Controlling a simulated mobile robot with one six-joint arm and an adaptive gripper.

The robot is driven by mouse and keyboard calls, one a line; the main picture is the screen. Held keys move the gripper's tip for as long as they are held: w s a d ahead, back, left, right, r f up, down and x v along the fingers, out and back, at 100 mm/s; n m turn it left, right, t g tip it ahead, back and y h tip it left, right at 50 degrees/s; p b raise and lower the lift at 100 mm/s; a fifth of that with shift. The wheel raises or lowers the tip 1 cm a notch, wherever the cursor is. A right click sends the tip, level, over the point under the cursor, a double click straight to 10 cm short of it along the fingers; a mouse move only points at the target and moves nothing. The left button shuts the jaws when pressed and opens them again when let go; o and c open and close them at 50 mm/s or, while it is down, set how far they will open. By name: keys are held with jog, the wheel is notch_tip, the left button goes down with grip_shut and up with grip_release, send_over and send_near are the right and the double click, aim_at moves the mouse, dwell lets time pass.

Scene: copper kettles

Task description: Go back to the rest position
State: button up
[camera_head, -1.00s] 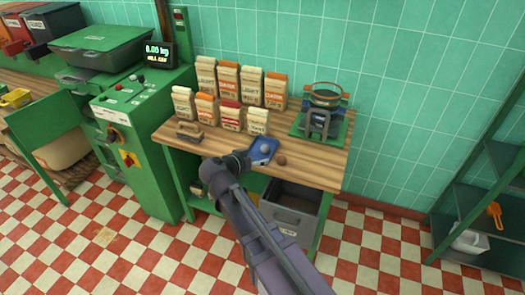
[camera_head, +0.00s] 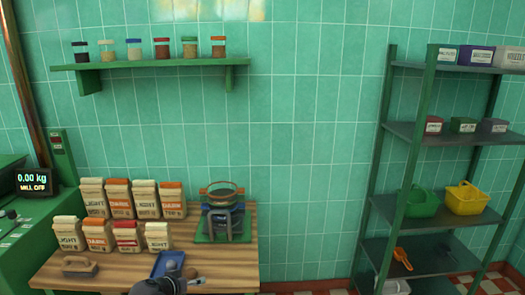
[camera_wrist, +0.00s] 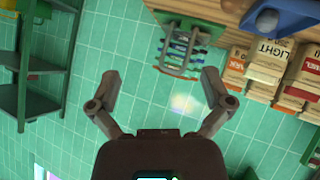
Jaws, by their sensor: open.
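My gripper (camera_wrist: 161,80) shows in the wrist view with its two fingers spread wide apart and nothing between them. Behind the fingers I see the green tiled wall. In the head view only a dark part of my arm shows at the bottom edge, in front of the wooden table (camera_head: 105,270); the fingers cannot be made out clearly there. A blue tray (camera_head: 168,264) with a small round thing on it lies on the table just beyond the arm.
Several paper bags (camera_head: 118,198) stand at the table's back left. A green stand with stacked sieves (camera_head: 222,212) is right of them. A wall shelf (camera_head: 150,65) holds several jars. A green rack (camera_head: 405,170) with bins stands at right. Tiled wall between table and rack is bare.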

jog(key=w+d+f+g, duration=0.1)
jog(key=d+f+g, duration=0.2)
jog(key=d, duration=0.7)
jog(key=w+d+f+g, duration=0.1)
jog(key=d+f+g, duration=0.15)
jog(key=d, duration=0.85)
jog(key=s+d+f+g+y, duration=0.1)
jog(key=s+d+g+y, duration=0.1)
jog(key=d, duration=0.6)
jog(key=s+d+f+g+y, duration=0.1)
jog(key=s+d, duration=0.3)
jog(key=d, duration=0.5)
jog(key=shift+s+d+f+g+y, duration=0.2)
jog(key=shift+s+d+g+y, duration=0.1)
jog(key=shift+g+y, duration=0.45)
jog(key=c, duration=0.6)
